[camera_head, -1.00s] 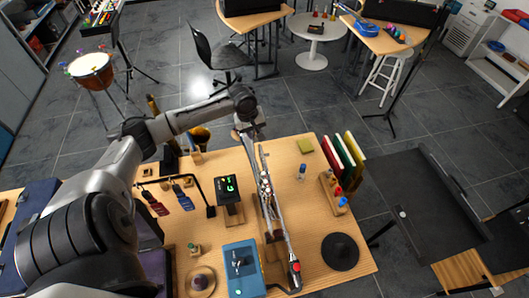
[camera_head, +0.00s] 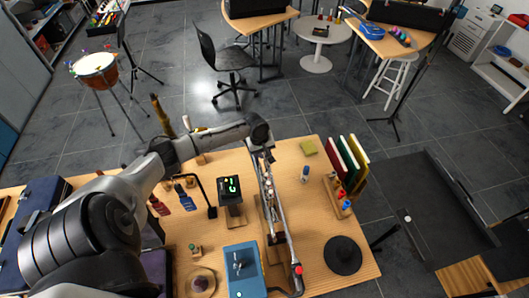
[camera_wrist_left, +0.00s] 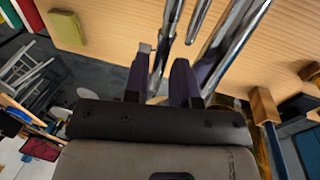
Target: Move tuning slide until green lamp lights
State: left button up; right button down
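A long silver instrument slide (camera_head: 274,205) lies lengthwise in wooden supports on the table, with a red tip at its near end. My left gripper (camera_head: 266,157) is at the slide's far end. In the left wrist view, the left gripper's two dark fingers (camera_wrist_left: 163,66) stand apart with a silver tube running between or just beyond them. A gap shows beside the tube; contact is not clear. A dark tuner display (camera_head: 229,188) left of the slide shows green characters. A blue box (camera_head: 243,268) with a small dial stands near the front. My right gripper is out of view.
Coloured books (camera_head: 346,160) and a wooden rack of small bottles (camera_head: 336,195) stand right of the slide. A black disc (camera_head: 342,254) lies at the front right. A dark curved stand (camera_head: 207,200) is left of the display. The table right of the slide is partly clear.

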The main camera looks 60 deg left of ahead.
pick_arm(q)
jog(key=shift+c, duration=0.3)
grip_shut()
jog(key=shift+a+r+p, duration=0.15)
jog(key=shift+r+p, duration=0.1)
jog(key=shift+p, duration=0.4)
jog(key=shift+w+a+f+p, duration=0.1)
jog(key=shift+w+a+p, duration=0.1)
jog(key=shift+p, duration=0.2)
jog(key=shift+s+f, duration=0.1)
jog(key=shift+o, duration=0.3)
grip_release()
